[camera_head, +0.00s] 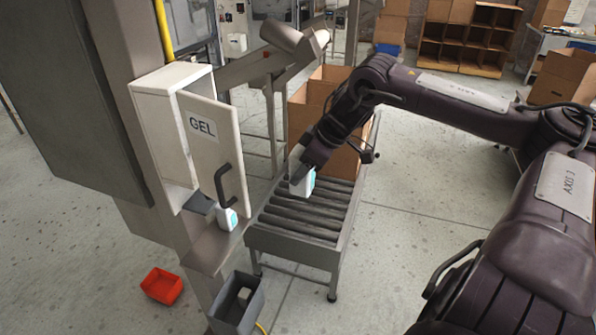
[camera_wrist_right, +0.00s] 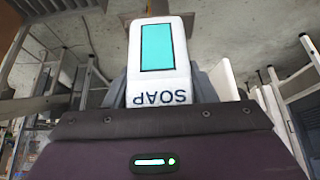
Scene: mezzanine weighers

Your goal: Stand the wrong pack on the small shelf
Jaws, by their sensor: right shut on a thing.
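My right gripper (camera_head: 304,170) is shut on a white pack (camera_head: 301,184) with a teal panel and holds it above the roller conveyor. In the right wrist view this pack (camera_wrist_right: 160,62) reads SOAP, upside down in the picture, between the grey fingers. A second white pack with a teal panel (camera_head: 228,220) is at the small metal shelf (camera_head: 209,252) under the cabinet labelled GEL (camera_head: 200,127). The exact contact of its base with the shelf is hard to tell. My left gripper is not in view.
The cabinet's door, with a black handle (camera_head: 227,184), stands ajar. Rollers (camera_head: 300,212) below the held pack are bare; open cardboard boxes (camera_head: 310,98) stand behind. A grey bin (camera_head: 236,303) is below the shelf, and a red bin (camera_head: 162,286) is on the floor.

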